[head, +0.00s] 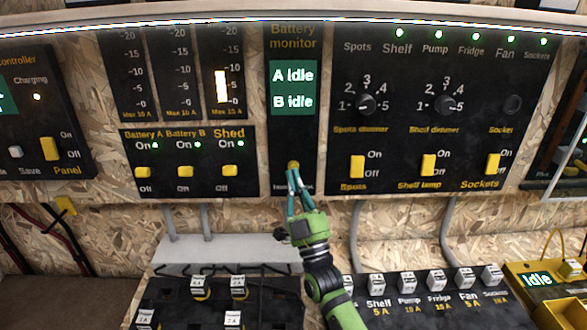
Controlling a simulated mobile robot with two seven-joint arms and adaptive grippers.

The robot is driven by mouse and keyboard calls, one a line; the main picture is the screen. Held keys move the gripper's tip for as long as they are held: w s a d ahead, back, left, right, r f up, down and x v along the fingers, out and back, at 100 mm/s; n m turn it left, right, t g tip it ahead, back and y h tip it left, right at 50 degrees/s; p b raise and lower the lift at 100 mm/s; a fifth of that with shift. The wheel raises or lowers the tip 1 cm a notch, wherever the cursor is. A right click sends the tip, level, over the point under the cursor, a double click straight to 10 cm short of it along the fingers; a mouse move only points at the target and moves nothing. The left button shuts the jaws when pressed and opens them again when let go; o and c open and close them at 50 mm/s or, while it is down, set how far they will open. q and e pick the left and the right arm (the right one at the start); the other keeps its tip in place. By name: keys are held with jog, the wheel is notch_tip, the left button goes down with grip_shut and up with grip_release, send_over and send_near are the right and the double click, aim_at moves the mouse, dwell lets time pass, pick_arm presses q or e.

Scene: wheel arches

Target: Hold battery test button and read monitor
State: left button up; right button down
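The battery monitor panel (293,140) is a black strip in the middle of the wall. Its green screen (294,88) reads "A Idle" and "B Idle". A small yellow button (293,165) is low on this panel, above a label that my fingers partly cover. My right gripper (294,174) reaches up from below, its teal fingers drawn together at the tips, with nothing seen between them. The tips are right at the button's lower edge; I cannot tell whether they touch it. My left gripper is not in view.
A switch panel (190,185) with Battery A, Battery B and Shed switches is left of the monitor. A panel with dimmers and switches (420,125) is to the right. Below are a fuse board (440,305), grey conduits and a yellow device (535,282) reading "Idle".

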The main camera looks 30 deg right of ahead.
jog(key=shift+w+d, duration=0.15)
jog(key=shift+w, duration=0.2)
jog(key=shift+w+d+b, duration=0.2)
jog(key=shift+w+b, duration=0.15)
jog(key=shift+b, duration=0.05)
dwell(0.6)
jog(key=shift+s, duration=0.1)
dwell(2.0)
jog(key=shift+s+a+p, duration=0.4)
jog(key=shift+s+p, duration=0.15)
jog(key=shift+s, duration=0.15)
jog(key=s, duration=0.1)
jog(key=s+a+p, duration=0.1)
jog(key=s, duration=0.1)
jog(key=s+a+p, duration=0.1)
jog(key=shift+s+a, duration=0.1)
jog(key=shift+s, duration=0.15)
jog(key=shift+f, duration=0.1)
dwell(0.4)
